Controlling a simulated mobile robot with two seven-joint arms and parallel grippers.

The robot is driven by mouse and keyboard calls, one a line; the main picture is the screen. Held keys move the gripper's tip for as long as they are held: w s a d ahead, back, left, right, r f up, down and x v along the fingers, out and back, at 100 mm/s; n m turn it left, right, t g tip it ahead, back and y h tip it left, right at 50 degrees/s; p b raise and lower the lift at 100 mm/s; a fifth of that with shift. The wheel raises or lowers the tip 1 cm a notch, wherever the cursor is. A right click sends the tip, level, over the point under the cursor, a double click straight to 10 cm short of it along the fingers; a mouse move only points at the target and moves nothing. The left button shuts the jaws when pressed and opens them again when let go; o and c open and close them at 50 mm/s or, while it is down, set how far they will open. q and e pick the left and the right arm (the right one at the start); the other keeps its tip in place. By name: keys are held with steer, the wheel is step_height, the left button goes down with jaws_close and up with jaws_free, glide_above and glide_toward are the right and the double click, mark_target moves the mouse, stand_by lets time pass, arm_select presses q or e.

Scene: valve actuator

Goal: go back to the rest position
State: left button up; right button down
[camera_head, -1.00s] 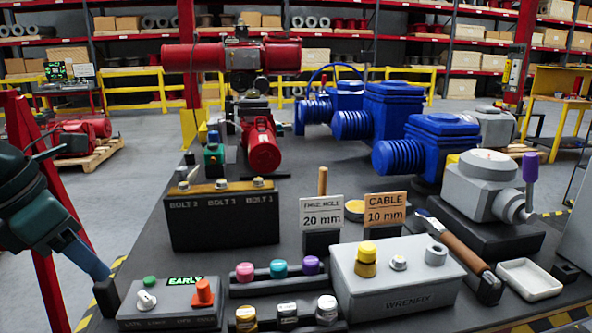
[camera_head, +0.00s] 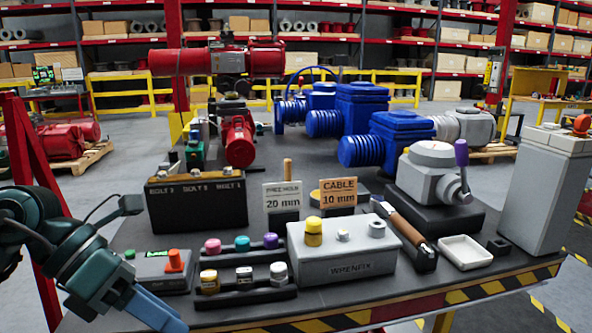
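My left arm comes in at the lower left edge, with dark teal links. Its gripper (camera_head: 145,303) shows as a blue part running out of the bottom of the picture, in front of the bench's left front corner. The fingertips are not clear, so I cannot tell whether it is open or shut, and I see nothing held. My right gripper is not in view. The dark bench (camera_head: 270,312) with its striped front edge lies in front of me. A grey control box (camera_head: 150,270) with an orange knob stands close to the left gripper, partly hidden by my arm.
A black bolt rack (camera_head: 195,205), a grey WRENFIX box (camera_head: 345,250), a brown-handled tool (camera_head: 408,232), a white tray (camera_head: 465,252) and a grey valve unit (camera_head: 432,175) stand on the bench. A tall grey cabinet (camera_head: 545,190) stands at right. Red posts stand at left.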

arm_select(q)
steer(key=s+d+r+n+g+h, duration=0.1)
steer(key=s+d+n+g+h, duration=0.25)
steer(key=d+h, duration=0.55)
steer(key=w+a+f+n+t+y, duration=0.25)
steer(key=f+n+t+y, duration=0.35)
steer(key=n+t, duration=0.75)
steer(key=w+a+f+n+t+y, duration=0.3)
steer(key=f+n+t, duration=0.45)
steer(key=n, duration=1.15)
steer(key=s+f+n+g+y, duration=0.5)
steer(key=s+f+n, duration=0.25)
steer(key=f, duration=0.55)
steer(key=r+p, duration=0.1)
steer(key=p, duration=0.3)
steer(key=r+m+g+p, duration=0.1)
steer(key=p, duration=0.4)
steer(key=r+g+p, duration=0.1)
steer(key=r+p, duration=0.1)
steer(key=p, duration=0.3)
steer(key=shift+s+a+r+m+y, duration=0.1)
steer(key=shift+s+a+m+y, duration=0.2)
steer(key=shift+s+m+y, duration=0.1)
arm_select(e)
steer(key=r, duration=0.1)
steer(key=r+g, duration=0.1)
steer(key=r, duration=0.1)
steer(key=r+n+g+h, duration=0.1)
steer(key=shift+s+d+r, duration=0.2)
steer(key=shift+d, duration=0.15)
